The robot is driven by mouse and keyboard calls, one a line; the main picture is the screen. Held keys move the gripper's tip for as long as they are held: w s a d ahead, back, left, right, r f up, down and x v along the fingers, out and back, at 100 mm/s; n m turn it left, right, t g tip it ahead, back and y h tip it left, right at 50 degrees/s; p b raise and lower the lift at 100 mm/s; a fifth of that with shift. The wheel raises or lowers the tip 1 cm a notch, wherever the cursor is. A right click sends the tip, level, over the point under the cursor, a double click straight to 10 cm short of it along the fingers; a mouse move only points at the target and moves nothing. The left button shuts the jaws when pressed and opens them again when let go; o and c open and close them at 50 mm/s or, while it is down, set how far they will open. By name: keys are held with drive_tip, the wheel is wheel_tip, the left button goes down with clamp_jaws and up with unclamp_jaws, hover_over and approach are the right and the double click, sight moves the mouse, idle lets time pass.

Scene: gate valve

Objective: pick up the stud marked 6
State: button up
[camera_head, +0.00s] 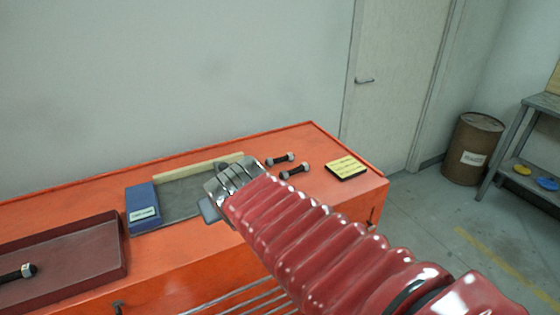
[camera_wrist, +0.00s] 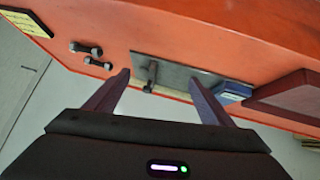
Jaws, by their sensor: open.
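Two dark studs with pale nuts, an upper one (camera_head: 280,159) and a lower one (camera_head: 295,170), lie on the orange bench to the right of my wrist. Both also show at the upper left in the wrist view (camera_wrist: 86,49) (camera_wrist: 98,63). A further stud (camera_wrist: 151,74) is on the grey plate (camera_wrist: 180,70), seen between my fingers. Another stud (camera_head: 18,273) lies in the dark red tray (camera_head: 85,263). I cannot read a number on any stud. My gripper (camera_wrist: 158,78) is open and empty above the bench near the grey plate. My arm partly hides the plate in the head view.
A blue block (camera_head: 143,208) with a label stands at the plate's left end, and a pale strip (camera_head: 180,170) runs along its back. A yellow note pad (camera_head: 346,167) lies at the bench's right end. A brown drum (camera_head: 472,149) stands beyond on the floor.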

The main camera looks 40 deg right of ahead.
sight(289, 162)
drive_tip(key=o, duration=0.5)
drive_tip(key=w+d, duration=0.1)
drive_tip(key=d, duration=0.2)
drive_tip(key=w+d+h, duration=0.1)
drive_tip(key=d, duration=0.2)
drive_tip(key=w+d+m+t+h, duration=0.1)
drive_tip(key=d, duration=0.3)
drive_tip(key=shift+r, duration=0.25)
drive_tip(key=shift+c, duration=0.2)
drive_tip(key=shift+o, duration=0.6)
drive_tip(key=w+d+t, duration=0.1)
drive_tip(key=d, duration=0.6)
drive_tip(key=shift+f+h, duration=0.25)
drive_tip(key=shift+h, duration=0.15)
drive_tip(key=d+f, duration=0.1)
drive_tip(key=d, duration=0.1)
drive_tip(key=s+d+f+t+y, duration=0.1)
drive_tip(key=d+f, duration=0.1)
drive_tip(key=d, duration=0.1)
drive_tip(key=s+d+f+t, duration=0.1)
drive_tip(key=d, duration=0.1)
drive_tip(key=shift+d+f+y, duration=0.15)
drive_tip(key=shift+d+y, duration=0.1)
drive_tip(key=shift+y, duration=0.15)
drive_tip(key=shift+s+f+t, duration=0.15)
drive_tip(key=shift+s+t, duration=0.05)
drive_tip(key=shift+t, duration=0.1)
drive_tip(key=shift+x, duration=4.35)
drive_tip(key=shift+f, duration=0.1)
